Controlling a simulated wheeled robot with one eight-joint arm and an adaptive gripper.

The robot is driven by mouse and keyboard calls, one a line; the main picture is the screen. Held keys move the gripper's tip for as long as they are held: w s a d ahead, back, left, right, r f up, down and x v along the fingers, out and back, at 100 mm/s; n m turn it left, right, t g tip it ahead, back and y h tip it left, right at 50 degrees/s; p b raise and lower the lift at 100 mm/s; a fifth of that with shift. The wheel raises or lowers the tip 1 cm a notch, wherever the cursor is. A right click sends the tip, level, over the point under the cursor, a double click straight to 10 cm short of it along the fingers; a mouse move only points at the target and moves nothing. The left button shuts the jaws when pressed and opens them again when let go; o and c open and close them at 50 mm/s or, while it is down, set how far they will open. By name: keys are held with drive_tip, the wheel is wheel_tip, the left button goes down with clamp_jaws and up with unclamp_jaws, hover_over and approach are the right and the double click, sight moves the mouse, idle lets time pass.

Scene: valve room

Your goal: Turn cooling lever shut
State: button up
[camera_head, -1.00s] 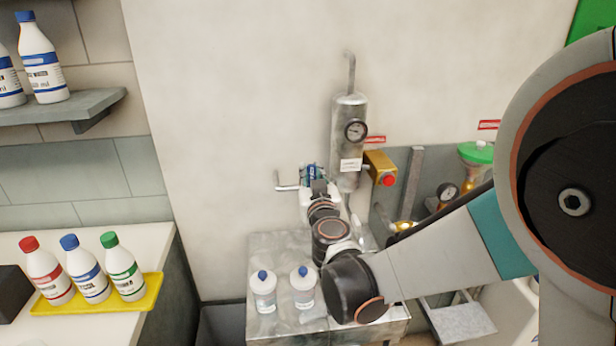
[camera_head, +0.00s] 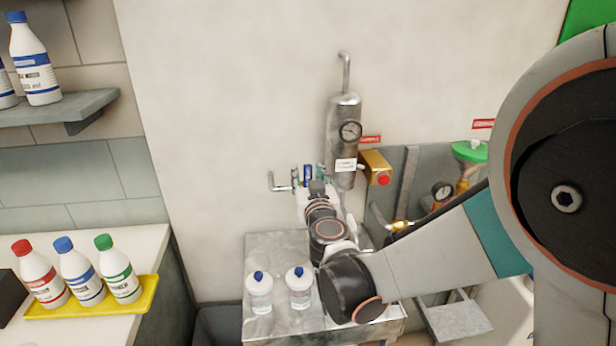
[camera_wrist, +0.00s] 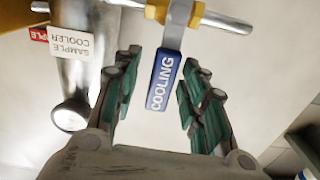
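The cooling lever (camera_wrist: 165,79) has a blue grip lettered COOLING. In the wrist view it points down between the two green-padded fingers of my gripper (camera_wrist: 158,95), which is open with gaps on both sides of the lever. In the head view the lever's blue grip (camera_head: 308,173) shows small at the end of my arm, beside the wall pipe. My gripper (camera_head: 308,182) is small there, and my arm hides part of the surroundings. The lever joins a valve on a horizontal pipe (camera_wrist: 228,24).
A yellow box with a red button (camera_head: 377,168) is farther right. Two blue-capped bottles (camera_head: 260,292) stand on the metal table below. A yellow tray (camera_head: 150,290) of bottles is at left.

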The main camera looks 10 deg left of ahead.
drive_tip(key=v, duration=0.7)
drive_tip(key=shift+s, duration=0.25)
drive_tip(key=shift+d, duration=0.15)
